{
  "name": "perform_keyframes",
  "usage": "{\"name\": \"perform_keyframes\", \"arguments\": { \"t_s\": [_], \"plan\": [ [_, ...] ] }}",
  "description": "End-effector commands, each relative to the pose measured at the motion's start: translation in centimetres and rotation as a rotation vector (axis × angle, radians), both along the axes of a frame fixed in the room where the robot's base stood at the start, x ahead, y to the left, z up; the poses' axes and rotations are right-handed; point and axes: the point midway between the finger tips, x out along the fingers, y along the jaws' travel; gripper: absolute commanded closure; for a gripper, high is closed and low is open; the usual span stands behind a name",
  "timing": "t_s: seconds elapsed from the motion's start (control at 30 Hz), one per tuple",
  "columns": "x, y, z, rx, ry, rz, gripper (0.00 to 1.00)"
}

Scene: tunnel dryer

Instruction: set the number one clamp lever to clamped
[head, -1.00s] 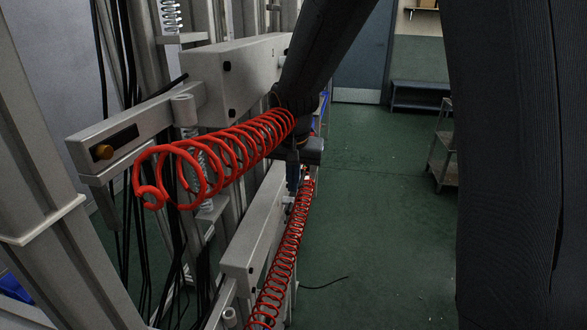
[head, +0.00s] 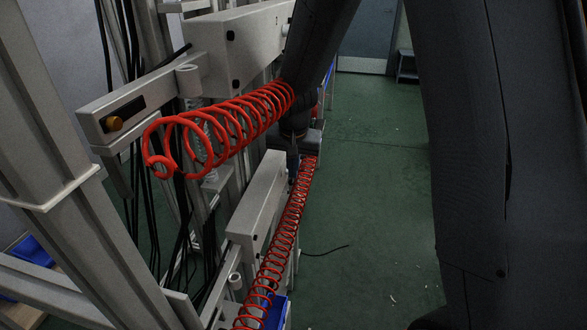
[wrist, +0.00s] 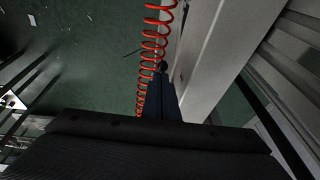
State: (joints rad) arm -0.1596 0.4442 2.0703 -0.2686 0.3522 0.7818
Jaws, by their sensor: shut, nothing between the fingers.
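My gripper (head: 293,168) shows small in the head view, partly behind the red coils, beside the lower grey box beam. In the wrist view its dark fingers (wrist: 162,80) are together with nothing between them. They point along a pale grey beam, close to a red coil; I cannot tell whether they touch either. No lever labelled number one can be made out. A brass-coloured knob (head: 113,123) sits at a dark slot on the end of the upper grey beam, well to the left of my gripper. I cannot tell whether it belongs to a clamp.
A thick red coil (head: 215,130) spans in front of the upper beam (head: 240,50). A thinner red coil (head: 283,240) runs down past the lower beam (head: 258,205). Black cables hang behind the frame. A blue bin (head: 275,312) is low down. Green floor (head: 370,200) is open to the right.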

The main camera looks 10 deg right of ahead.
Motion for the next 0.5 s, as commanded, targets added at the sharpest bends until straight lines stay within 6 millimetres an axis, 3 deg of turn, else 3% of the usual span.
{"name": "perform_keyframes", "arguments": {
  "t_s": [0.5],
  "plan": [
    [-0.27,0.12,-0.34,0.000,0.000,0.000,1.00]
  ]
}}
